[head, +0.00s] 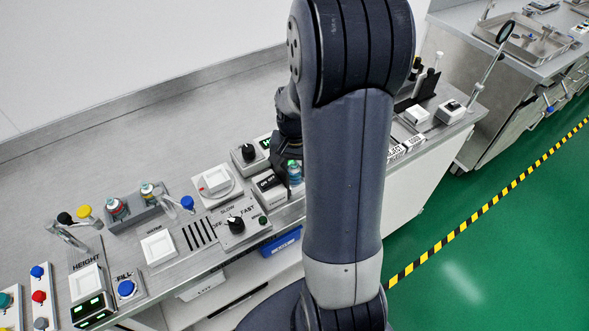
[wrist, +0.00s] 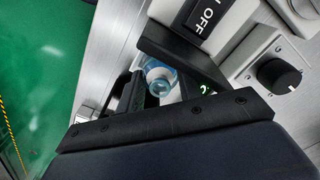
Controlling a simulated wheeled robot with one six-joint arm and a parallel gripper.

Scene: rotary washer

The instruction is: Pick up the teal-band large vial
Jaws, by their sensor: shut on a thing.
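My gripper (head: 290,172) is shut on a vial with teal colouring (head: 295,170), near the front edge of the bench. The wrist view shows the clear, bluish vial (wrist: 158,76) between my gripper's two dark fingers (wrist: 160,82). Its round top faces the camera, and my fingers and wrist hide part of its body. I cannot tell from these views whether its base touches the bench.
An ON/OFF switch box (head: 268,185) and a knob box (head: 249,154) stand close to my gripper. A grey rack (head: 143,218) with other vials is farther left, by a FAST/SLOW dial panel (head: 237,228). The green floor (head: 470,240) is clear at right.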

